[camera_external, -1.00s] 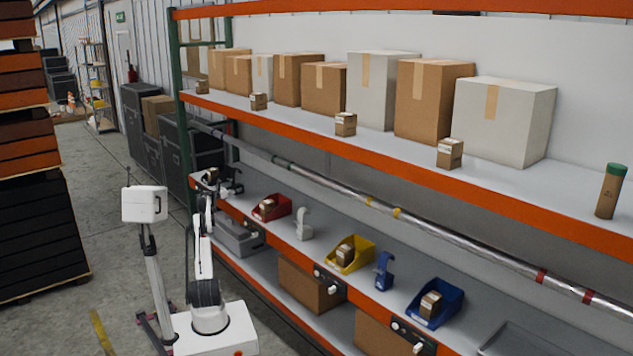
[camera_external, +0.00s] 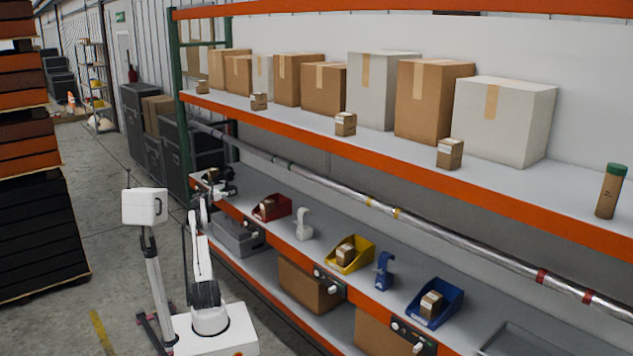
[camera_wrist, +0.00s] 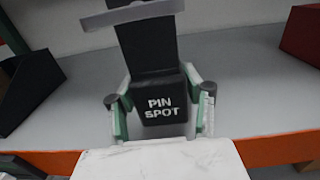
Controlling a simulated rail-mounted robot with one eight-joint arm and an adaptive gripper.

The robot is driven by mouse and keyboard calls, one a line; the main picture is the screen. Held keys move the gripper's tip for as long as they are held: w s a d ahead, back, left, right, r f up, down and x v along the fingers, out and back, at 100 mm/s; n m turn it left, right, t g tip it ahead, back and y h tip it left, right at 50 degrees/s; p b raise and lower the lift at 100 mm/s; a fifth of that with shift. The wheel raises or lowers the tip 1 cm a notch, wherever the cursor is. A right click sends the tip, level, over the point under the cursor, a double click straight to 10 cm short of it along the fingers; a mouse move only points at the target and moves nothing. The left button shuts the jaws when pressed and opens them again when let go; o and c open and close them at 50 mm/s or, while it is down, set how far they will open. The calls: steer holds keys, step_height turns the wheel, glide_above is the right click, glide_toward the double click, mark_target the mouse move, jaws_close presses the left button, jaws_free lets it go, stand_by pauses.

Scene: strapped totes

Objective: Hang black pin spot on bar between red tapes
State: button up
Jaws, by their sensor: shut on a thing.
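The black pin spot (camera_wrist: 165,106), labelled "PIN SPOT", sits between the two fingertips of my gripper (camera_wrist: 160,108) in the wrist view, and my gripper is shut on it. A grey hook-like part crosses its top. In the external view the pin spot (camera_external: 214,177) is a small dark shape at the left end of the middle shelf, with my gripper (camera_external: 217,193) at it. I cannot tell whether it touches the shelf. The silver bar (camera_external: 460,243) runs along the rack above that shelf. Its two red tapes (camera_external: 541,276) (camera_external: 587,297) are far to the right of my gripper.
The middle shelf holds a red bin (camera_external: 272,207), a white hook-shaped item (camera_external: 303,224), a yellow bin (camera_external: 350,255), a blue item (camera_external: 384,271) and a blue bin (camera_external: 435,303). Yellow tapes (camera_external: 396,213) mark the bar's middle. Boxes line the upper shelf (camera_external: 300,108).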

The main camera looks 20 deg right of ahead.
steer(key=v, duration=0.8)
steer(key=shift+a+b, duration=0.4)
stand_by(0.5)
steer(key=shift+s+r, duration=0.1)
steer(key=shift+s, duration=0.05)
